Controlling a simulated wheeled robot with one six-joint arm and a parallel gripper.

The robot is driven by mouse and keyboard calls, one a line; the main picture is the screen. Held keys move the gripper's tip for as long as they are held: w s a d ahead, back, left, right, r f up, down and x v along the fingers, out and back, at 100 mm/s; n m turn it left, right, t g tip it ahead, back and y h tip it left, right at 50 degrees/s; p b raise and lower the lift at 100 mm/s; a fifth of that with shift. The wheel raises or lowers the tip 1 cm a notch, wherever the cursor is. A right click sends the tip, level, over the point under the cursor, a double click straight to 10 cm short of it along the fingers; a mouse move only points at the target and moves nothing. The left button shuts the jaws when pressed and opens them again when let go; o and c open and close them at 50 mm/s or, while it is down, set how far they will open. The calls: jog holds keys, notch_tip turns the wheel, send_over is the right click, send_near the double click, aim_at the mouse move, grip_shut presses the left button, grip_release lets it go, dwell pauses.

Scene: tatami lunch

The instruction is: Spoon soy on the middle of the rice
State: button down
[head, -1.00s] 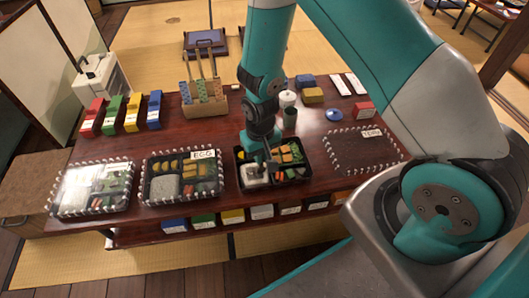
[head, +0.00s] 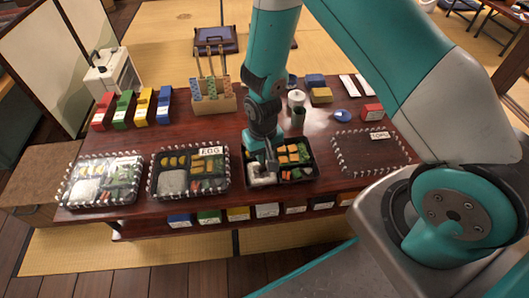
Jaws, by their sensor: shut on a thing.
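An open black lunch box (head: 312,178) sits near the front edge of the table, right of the middle. White rice (head: 263,180) fills its front left part, with orange pieces and greens to the right and behind. My gripper (head: 271,160) points down over the left half of the box, close above the rice. It is shut on the spoon, which is small and mostly hidden by the gripper. I cannot tell whether the spoon's bowl touches the rice or holds soy. A dark green cup (head: 298,117) stands behind the box.
Two packed boxes, one at far left (head: 103,203) and one labelled EGG (head: 190,193), stand to the left. A white lidded jar (head: 296,97), a blue dish (head: 342,116) and a red block (head: 371,111) are behind. An outlined place (head: 370,152) at right is empty.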

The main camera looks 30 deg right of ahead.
jog(key=shift+w+a, duration=0.15)
jog(key=shift+a, duration=0.4)
jog(key=shift+w+d+p, duration=0.15)
jog(key=shift+w+p, duration=0.3)
jog(key=shift+p, duration=0.25)
dwell(0.3)
jog(key=shift+d, duration=0.15)
jog(key=shift+s+d, duration=0.25)
jog(key=shift+d, duration=0.25)
jog(key=shift+d, duration=0.15)
jog(key=shift+s+d+f+p, duration=0.1)
jog(key=shift+s+d+p, duration=0.1)
jog(key=shift+d+p, duration=0.25)
jog(key=shift+d, duration=0.2)
